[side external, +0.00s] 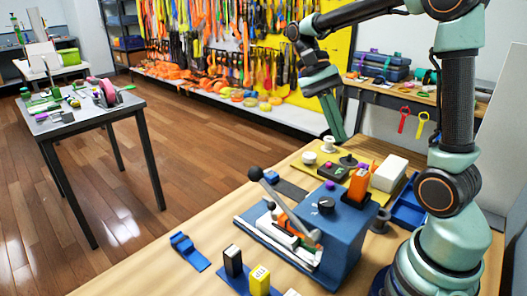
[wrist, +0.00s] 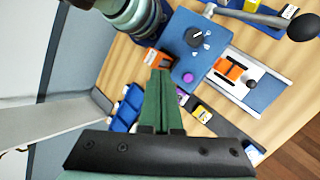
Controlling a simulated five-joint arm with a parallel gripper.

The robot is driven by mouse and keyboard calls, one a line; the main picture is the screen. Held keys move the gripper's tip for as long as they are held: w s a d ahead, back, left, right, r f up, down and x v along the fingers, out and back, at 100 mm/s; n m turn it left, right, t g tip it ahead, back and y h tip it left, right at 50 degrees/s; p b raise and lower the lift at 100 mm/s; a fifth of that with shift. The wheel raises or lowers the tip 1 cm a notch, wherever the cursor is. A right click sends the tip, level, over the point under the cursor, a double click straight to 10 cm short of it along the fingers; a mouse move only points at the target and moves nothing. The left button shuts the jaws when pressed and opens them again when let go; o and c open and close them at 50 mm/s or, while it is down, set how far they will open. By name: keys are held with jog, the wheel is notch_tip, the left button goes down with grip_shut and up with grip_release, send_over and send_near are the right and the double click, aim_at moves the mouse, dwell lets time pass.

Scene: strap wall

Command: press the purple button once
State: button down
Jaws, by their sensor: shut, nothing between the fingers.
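The purple button (side external: 329,185) is a small round cap on top of the blue box (side external: 345,235), behind the black knob (side external: 326,205). In the wrist view the purple button (wrist: 188,77) shows fully on the blue box face, just right of my fingertips. My gripper (side external: 341,138) hangs above and behind the box in the side view, with clear space between it and the button. In the wrist view my gripper (wrist: 160,73) has its green fingers together and empty. The tips appear near the orange block (wrist: 150,57); their height above the box is hard to tell there.
An orange block (side external: 359,184) stands at the box's back right edge. A lever with a black ball (side external: 254,174) rises at the left. A white block (side external: 389,173), a blue tray (side external: 408,208) and small spools lie behind.

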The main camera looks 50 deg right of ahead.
aim_at(328, 182)
jog(key=shift+f, duration=0.15)
jog(key=shift+f, duration=4.25)
jog(key=shift+f, duration=0.15)
jog(key=shift+a+f, duration=0.15)
jog(key=shift+f, duration=0.15)
jog(key=shift+f, duration=0.5)
jog(key=shift+r, duration=0.95)
